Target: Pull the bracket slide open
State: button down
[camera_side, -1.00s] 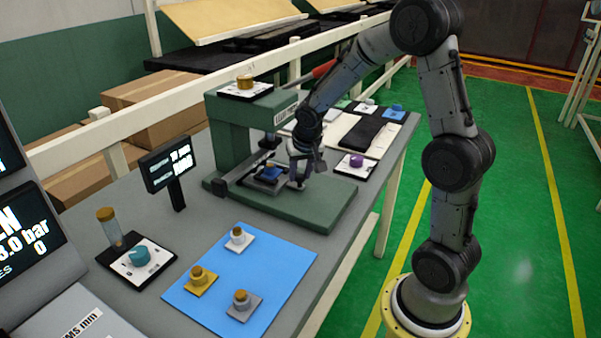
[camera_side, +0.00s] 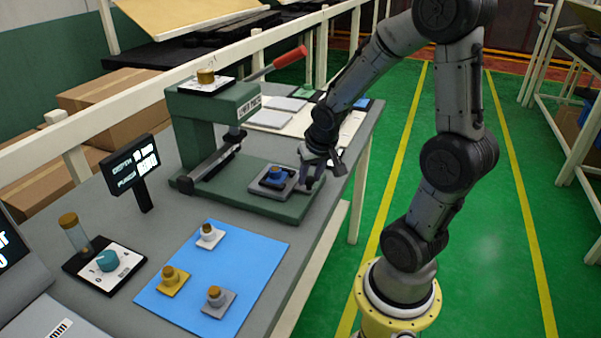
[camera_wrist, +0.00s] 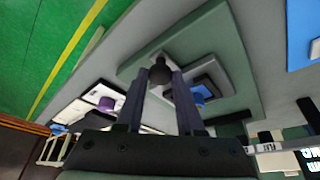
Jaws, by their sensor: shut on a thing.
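The bracket slide (camera_side: 262,187) is a small grey plate carrying a blue part (camera_side: 277,175). It lies on the green base of the press, out in front of the press column and clear of the head. My gripper (camera_side: 309,182) is at the slide's right end, low over the base. In the wrist view my gripper (camera_wrist: 161,78) is shut on a dark round knob (camera_wrist: 160,70) beside the slide. The slide (camera_wrist: 212,75) and blue part (camera_wrist: 203,92) show to the right of the fingers, partly hidden by them.
The green press (camera_side: 198,125) stands behind, with a red-handled lever (camera_side: 290,57). A blue mat (camera_side: 245,262) with several small fittings lies in front. A small display (camera_side: 133,168) and a dial box (camera_side: 107,260) stand left. The base's right edge is close to my gripper.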

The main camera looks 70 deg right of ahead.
jog(key=shift+w+r, duration=0.1)
jog(key=c, duration=0.5)
grip_release()
jog(key=shift+c, duration=0.2)
jog(key=v, duration=1.3)
jog(key=shift+r, duration=0.35)
jog(key=shift+a, duration=0.1)
jog(key=s+a+n+t+y, duration=0.1)
jog(key=s+a+n, duration=0.2)
jog(key=a, duration=0.3)
jog(key=s+a+n+t+y, duration=0.1)
jog(key=s+a+n+y, duration=0.1)
jog(key=a+n, duration=0.4)
jog(key=shift+s+a+f, duration=0.3)
jog(key=shift+s+a, duration=0.3)
jog(key=shift+a, duration=0.25)
